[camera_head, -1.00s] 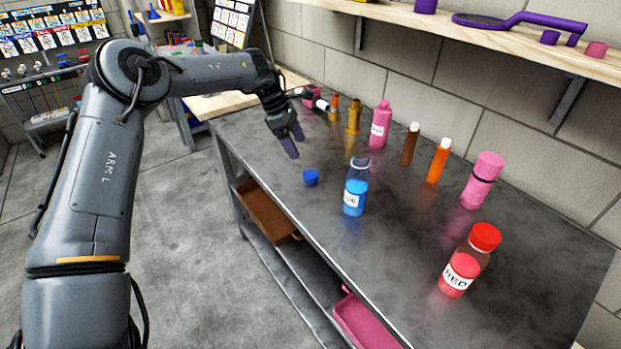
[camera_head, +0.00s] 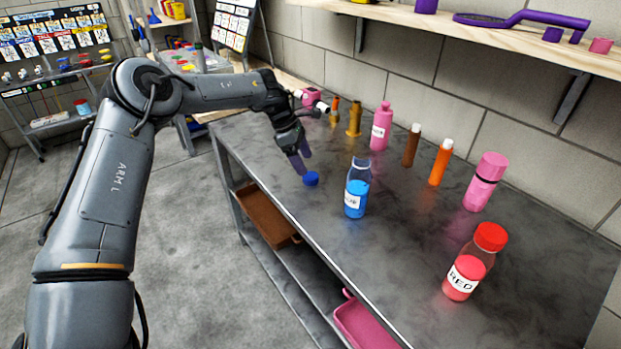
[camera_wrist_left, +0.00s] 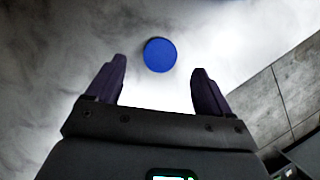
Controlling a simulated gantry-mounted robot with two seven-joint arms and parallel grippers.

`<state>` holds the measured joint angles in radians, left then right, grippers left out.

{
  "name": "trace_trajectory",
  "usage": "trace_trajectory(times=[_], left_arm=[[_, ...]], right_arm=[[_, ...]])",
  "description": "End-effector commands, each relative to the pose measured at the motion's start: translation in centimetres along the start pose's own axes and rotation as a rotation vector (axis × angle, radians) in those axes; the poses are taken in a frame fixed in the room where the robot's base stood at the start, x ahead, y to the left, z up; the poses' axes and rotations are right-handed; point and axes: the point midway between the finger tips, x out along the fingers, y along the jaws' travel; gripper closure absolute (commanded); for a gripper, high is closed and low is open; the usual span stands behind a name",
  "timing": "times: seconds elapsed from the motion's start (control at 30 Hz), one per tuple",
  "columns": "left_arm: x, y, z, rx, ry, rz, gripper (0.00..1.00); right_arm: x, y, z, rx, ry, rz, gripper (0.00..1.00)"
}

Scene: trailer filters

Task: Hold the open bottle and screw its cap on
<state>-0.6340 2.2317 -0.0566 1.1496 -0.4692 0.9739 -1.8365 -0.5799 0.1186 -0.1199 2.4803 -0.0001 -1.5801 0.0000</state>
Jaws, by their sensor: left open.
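The open bottle (camera_head: 356,188) with blue liquid and a white label stands upright on the grey table, its top uncapped. A blue cap (camera_head: 311,179) lies on the table to the left of the bottle. My left gripper (camera_head: 301,165) is open and empty, with its fingertips close to the cap. In the left wrist view the cap (camera_wrist_left: 160,54) shows just beyond the two fingertips and between them, not gripped; the open left gripper (camera_wrist_left: 159,82) also shows there. My right gripper is not in view.
A red-capped bottle (camera_head: 474,262) stands at the table's front right. A pink bottle (camera_head: 381,128), a brown tube (camera_head: 411,147), an orange tube (camera_head: 440,163) and a pink flask (camera_head: 485,182) stand along the back. The tabletop (camera_head: 400,235) between the blue and red bottles is clear.

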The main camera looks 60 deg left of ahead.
Motion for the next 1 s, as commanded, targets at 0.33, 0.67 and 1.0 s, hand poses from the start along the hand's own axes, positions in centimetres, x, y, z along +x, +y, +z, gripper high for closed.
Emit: trace_trajectory(times=[0.33,0.67,1.0], left_arm=[[3.5,-0.1,-0.5,0.000,-0.001,-0.002,0.19],[5.2,-0.1,-0.2,0.001,0.000,0.000,0.19],[5.2,-0.1,-0.2,0.001,0.000,0.000,0.28]], right_arm=[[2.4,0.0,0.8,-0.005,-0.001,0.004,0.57],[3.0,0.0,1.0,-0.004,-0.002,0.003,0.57],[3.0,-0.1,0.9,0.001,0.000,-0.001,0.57]])
